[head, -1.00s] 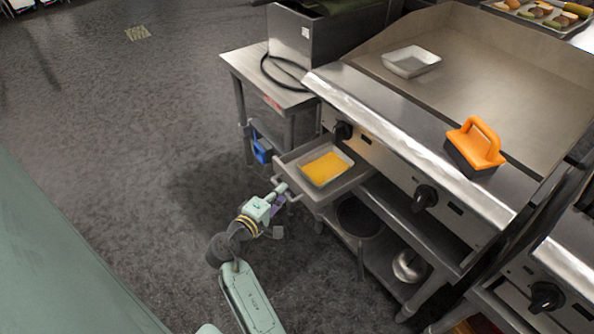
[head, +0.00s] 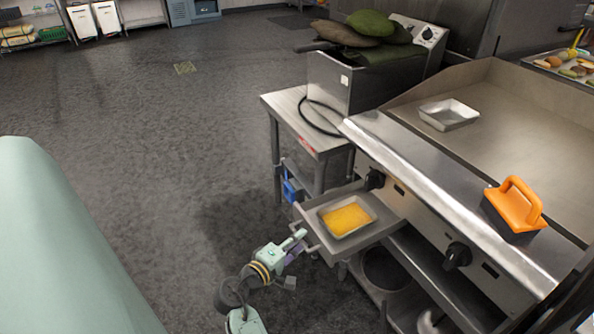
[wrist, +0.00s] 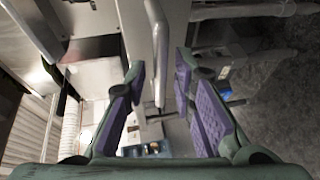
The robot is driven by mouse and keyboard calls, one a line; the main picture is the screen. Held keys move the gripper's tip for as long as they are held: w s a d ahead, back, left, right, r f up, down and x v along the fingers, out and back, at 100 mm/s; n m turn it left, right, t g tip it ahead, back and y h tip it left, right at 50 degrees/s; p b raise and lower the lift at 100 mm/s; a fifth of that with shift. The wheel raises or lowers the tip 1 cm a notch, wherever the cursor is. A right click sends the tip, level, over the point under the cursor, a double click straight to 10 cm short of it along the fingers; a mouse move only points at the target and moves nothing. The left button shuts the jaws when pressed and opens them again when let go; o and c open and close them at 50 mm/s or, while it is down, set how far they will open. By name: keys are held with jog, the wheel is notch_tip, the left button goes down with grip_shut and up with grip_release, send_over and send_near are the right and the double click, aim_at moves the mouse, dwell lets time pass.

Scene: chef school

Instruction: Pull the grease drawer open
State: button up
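The grease drawer (head: 372,236) stands pulled out from under the griddle front in the head view. A shallow pan of yellow-orange grease (head: 348,217) sits in it. The drawer's bar handle (wrist: 159,45) shows in the wrist view between the two purple-padded fingers, with a gap on either side. My gripper (head: 298,243) is at the handle on the drawer's front side. Its fingers are apart and hold nothing. In the head view the fingers partly hide the handle.
The griddle (head: 500,125) carries a small metal tray (head: 448,115) and an orange-handled block (head: 515,206). A steel side table (head: 292,108) with a fryer-like box stands beyond the drawer. Shelves lie under the griddle. The floor (head: 150,150) to the left is open.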

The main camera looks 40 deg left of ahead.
jog(key=shift+o, duration=0.4)
jog(key=s+d+r, duration=0.1)
jog(key=s+r, duration=0.1)
jog(key=s, duration=0.9)
jog(key=shift+s, duration=0.4)
